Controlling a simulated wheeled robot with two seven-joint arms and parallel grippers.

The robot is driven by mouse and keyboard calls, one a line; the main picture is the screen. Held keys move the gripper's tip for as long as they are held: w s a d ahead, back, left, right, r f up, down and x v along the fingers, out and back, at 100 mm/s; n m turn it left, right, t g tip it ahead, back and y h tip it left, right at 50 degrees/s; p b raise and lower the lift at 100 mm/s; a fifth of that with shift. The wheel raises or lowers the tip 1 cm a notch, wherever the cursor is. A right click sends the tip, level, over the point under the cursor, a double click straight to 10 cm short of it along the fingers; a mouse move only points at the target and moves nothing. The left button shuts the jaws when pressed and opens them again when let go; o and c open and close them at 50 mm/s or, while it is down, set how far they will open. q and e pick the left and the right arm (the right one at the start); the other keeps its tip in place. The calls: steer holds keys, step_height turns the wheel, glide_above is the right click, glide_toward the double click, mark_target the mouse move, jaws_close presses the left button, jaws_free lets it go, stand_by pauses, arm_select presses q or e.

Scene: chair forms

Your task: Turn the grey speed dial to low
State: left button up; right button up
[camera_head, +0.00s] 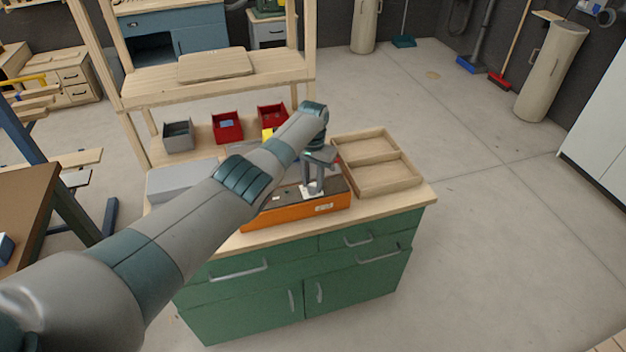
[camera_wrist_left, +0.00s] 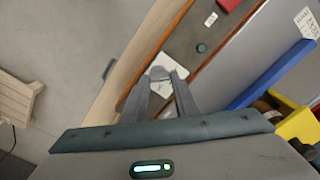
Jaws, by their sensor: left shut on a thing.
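An orange machine (camera_head: 290,214) with a dark top stands on the green cabinet. My left gripper (camera_head: 313,190) points down onto its top at the right end. In the left wrist view the left gripper's fingertips (camera_wrist_left: 161,78) are closed about the grey speed dial (camera_wrist_left: 158,71), which sits on a white plate (camera_wrist_left: 165,90). The fingers hide most of the dial, and I cannot read its setting. A green knob (camera_wrist_left: 201,47) and a small white switch plate (camera_wrist_left: 211,19) are on the same dark panel, apart from the gripper. My right gripper is in neither view.
A wooden divided tray (camera_head: 378,165) lies right of the machine on the green cabinet (camera_head: 290,285). A grey box (camera_head: 180,180) is at its left. Red bins (camera_head: 227,127) and a grey bin (camera_head: 178,136) stand behind.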

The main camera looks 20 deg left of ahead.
arm_select(q)
steer(key=shift+w+r+n, duration=0.1)
steer(key=shift+r+n, duration=0.05)
steer(key=shift+n, duration=0.45)
steer(key=o, duration=1.1)
steer(key=shift+c, duration=0.2)
steer(key=shift+r, duration=0.7)
step_height(320, 180, up, 16)
steer(key=b, duration=0.3)
steer(key=shift+b, duration=0.4)
